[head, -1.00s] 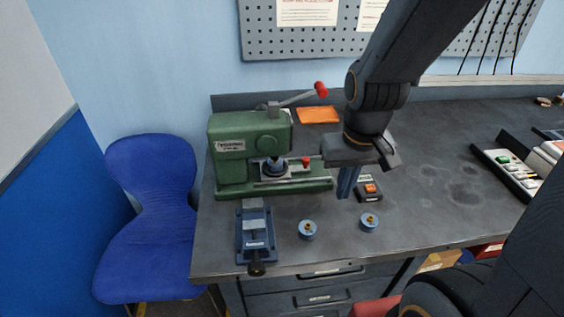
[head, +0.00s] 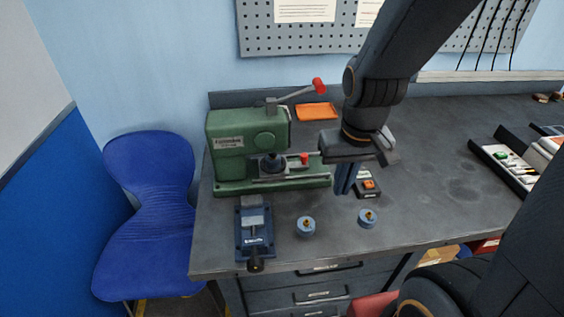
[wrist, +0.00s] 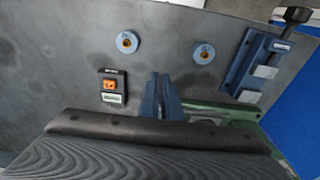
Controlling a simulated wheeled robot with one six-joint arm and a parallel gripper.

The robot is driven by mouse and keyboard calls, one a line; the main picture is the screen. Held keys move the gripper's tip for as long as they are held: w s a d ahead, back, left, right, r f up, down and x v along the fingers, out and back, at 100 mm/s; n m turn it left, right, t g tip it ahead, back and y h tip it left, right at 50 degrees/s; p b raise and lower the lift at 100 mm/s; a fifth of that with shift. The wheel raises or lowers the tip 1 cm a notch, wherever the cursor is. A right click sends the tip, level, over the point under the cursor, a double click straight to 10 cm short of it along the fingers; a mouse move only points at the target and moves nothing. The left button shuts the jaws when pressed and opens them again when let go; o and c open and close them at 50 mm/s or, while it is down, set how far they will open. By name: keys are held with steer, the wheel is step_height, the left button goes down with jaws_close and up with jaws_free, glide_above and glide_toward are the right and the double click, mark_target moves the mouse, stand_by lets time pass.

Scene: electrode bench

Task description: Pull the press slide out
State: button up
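The green press (head: 228,150) stands on the bench at the left in the head view. Its slide (head: 290,178) lies low at its right side, with a red knob (head: 304,159) and a dark round piece (head: 272,163) by it. My gripper (head: 345,190) points down over the bench, to the right of the knob and apart from it. Its two fingers are close together with nothing between them, and also show in the wrist view (wrist: 162,78). In the wrist view, part of the press (wrist: 225,112) shows; my gripper body hides the rest and I cannot see the knob.
A blue vise-like fixture (head: 255,228) stands in front of the press. Two blue round cells (head: 306,227) (head: 368,218) lie near the front edge. A small box with an orange button (head: 369,187) is just right of my fingers. An orange tray (head: 317,112) lies behind.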

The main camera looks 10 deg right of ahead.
steer(key=o, duration=0.7)
steer(key=shift+w+r+n, duration=0.1)
steer(key=shift+w+n, duration=0.2)
steer(key=shift+w, duration=0.1)
steer(key=n+t+y, duration=0.2)
steer(key=n+y, duration=0.1)
steer(key=n, duration=0.5)
glide_toward(305, 155)
steer(key=shift+x, duration=4.1)
steer(key=shift+s, duration=0.1)
jaws_close()
